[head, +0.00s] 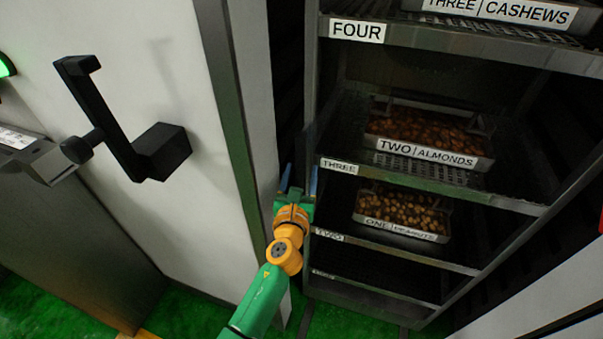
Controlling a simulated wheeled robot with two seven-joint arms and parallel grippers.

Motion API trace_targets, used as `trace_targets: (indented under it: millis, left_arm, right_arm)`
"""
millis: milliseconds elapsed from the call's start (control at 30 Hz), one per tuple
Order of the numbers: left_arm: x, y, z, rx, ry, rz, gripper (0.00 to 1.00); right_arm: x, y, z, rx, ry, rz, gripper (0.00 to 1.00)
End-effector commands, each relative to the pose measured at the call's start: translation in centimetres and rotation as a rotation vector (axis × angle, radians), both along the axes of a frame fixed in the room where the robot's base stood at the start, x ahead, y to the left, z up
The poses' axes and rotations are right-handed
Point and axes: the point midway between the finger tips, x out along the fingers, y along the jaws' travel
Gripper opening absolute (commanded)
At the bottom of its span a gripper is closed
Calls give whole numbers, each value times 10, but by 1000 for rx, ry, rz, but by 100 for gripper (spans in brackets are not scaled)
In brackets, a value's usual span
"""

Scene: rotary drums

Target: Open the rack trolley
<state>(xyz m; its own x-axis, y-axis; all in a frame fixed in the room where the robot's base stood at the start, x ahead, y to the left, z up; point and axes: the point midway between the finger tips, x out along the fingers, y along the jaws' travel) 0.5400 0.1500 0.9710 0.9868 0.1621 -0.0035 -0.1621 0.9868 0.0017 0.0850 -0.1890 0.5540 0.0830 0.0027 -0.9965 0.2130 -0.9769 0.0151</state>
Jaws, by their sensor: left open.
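The rack trolley (440,187) is a grey metal frame with several shelves, at the right of the head view, inside a dark chamber. Its shelf labels read FOUR, THREE and TWO; the lowest label is too small to read. My left gripper (299,182) is open, at the trolley's left front edge near the THREE shelf. I cannot tell whether its fingers touch the frame or stand around the upright. Nothing shows held in it. My right gripper is out of view.
Trays of cashews (500,11), almonds (433,154) and other nuts (401,230) sit on the shelves. A white panel (170,60) with a black handle (120,140) stands left of my arm. Green floor (45,305) shows below.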

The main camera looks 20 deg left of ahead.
Motion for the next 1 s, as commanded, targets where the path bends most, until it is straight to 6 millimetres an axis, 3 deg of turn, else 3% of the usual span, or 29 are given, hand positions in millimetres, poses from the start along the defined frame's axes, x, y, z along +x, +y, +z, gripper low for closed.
trace_targets:
  millis: [133, 367, 1000]
  left_arm:
    - [0, 0, 0, -1, 0, 0, 62]
    - [0, 0, 0, -1, 0, -1, 0]
    - [0, 0, 0, -2, 0, 0, 0]
  right_arm:
    - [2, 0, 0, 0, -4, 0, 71]
    - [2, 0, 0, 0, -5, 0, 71]
    - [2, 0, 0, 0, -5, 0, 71]
